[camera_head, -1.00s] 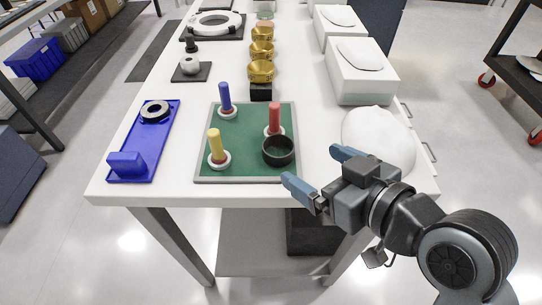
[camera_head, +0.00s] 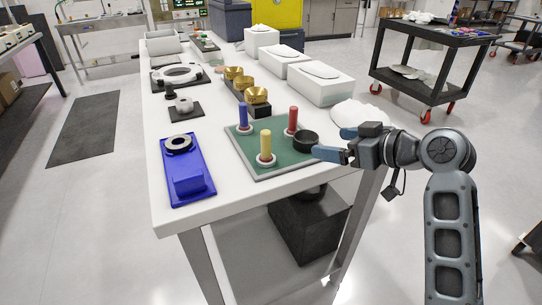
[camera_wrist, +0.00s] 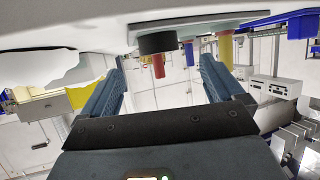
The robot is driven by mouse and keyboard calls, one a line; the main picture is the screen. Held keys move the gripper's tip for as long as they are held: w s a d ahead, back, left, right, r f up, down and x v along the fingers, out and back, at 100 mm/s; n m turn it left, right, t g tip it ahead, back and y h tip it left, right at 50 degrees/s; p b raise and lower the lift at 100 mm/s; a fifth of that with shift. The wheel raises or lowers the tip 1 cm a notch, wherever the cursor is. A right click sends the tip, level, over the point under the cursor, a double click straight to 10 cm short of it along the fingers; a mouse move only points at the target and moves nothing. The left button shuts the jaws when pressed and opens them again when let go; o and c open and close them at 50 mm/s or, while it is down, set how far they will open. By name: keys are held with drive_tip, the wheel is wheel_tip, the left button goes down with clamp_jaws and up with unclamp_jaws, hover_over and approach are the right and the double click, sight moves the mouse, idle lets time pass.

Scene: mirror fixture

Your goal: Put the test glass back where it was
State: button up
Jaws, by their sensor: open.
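No thing is clearly recognizable as the test glass. A dark round cup-like ring (camera_head: 305,141) sits at the right corner of a green board (camera_head: 250,160), near the red peg (camera_head: 292,119). A black ring with a pale centre (camera_head: 178,143) lies on the far end of a blue stand (camera_head: 186,185). My gripper (camera_head: 338,143) is open, to the right of the dark ring. Its fingers overlap the table's right edge in the head view. In the wrist view, the dark ring (camera_wrist: 158,43) shows beyond the open, empty fingers (camera_wrist: 161,65).
Blue (camera_head: 243,117) and yellow (camera_head: 265,146) pegs also stand on the board. Gold cups (camera_head: 257,96) stand in a row behind it. White boxes (camera_head: 320,83) and a white rounded mound (camera_head: 357,113) line the table's right side. Free tabletop lies between stand and board.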

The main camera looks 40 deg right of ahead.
sight(311, 139)
drive_tip(key=shift+w, duration=0.15)
drive_tip(key=x, duration=0.2)
drive_tip(key=shift+w+a, duration=0.1)
drive_tip(key=shift+w, duration=0.2)
drive_tip(key=p+x, duration=0.1)
drive_tip(key=x, duration=0.4)
